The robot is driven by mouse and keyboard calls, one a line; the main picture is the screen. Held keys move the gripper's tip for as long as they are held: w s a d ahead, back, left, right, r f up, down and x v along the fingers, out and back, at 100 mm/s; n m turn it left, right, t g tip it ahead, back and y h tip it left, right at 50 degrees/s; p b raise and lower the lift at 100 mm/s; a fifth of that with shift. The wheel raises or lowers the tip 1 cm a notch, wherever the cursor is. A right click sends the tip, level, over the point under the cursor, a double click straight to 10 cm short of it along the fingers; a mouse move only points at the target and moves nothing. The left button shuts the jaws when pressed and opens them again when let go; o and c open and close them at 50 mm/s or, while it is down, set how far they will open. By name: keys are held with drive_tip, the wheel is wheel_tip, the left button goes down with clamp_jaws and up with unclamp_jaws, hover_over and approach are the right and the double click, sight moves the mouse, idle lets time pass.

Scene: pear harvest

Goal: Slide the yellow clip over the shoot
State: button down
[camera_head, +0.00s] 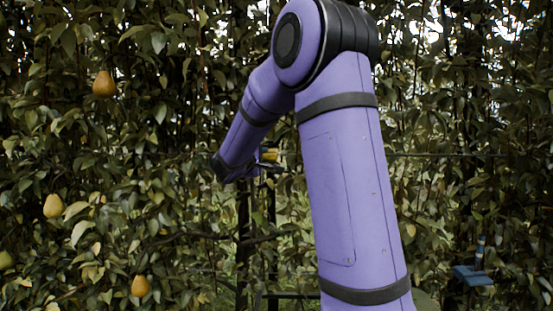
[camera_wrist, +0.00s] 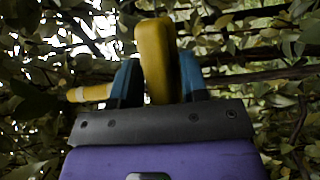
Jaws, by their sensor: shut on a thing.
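The yellow clip (camera_wrist: 155,58) stands between the blue fingers of my gripper (camera_wrist: 158,80) in the wrist view. My gripper is shut on it. A yellow, rod-like piece (camera_wrist: 89,93) sticks out to the left beside the left finger; I cannot tell whether it is part of the clip. In the head view a small bit of the yellow clip (camera_head: 268,154) shows at the end of my purple arm, in front of the foliage. My arm hides most of the gripper there. I cannot make out the shoot among the leaves and branches.
Dense pear foliage fills both views. Pears hang at the left, one high (camera_head: 104,84), one at mid height (camera_head: 53,206) and one low (camera_head: 140,286). A blue object (camera_head: 473,274) sits at the lower right. Brown branches (camera_wrist: 262,75) cross behind my gripper.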

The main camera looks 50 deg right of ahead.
drive_tip(key=shift+w+a, duration=0.35)
drive_tip(key=shift+w, duration=0.05)
drive_tip(key=c, duration=1)
unclamp_jaws()
drive_tip(key=shift+w+a, duration=0.15)
drive_tip(key=shift+o, duration=0.2)
drive_tip(key=v, duration=1)
drive_tip(key=shift+s+a, duration=0.2)
drive_tip(key=shift+a, duration=0.1)
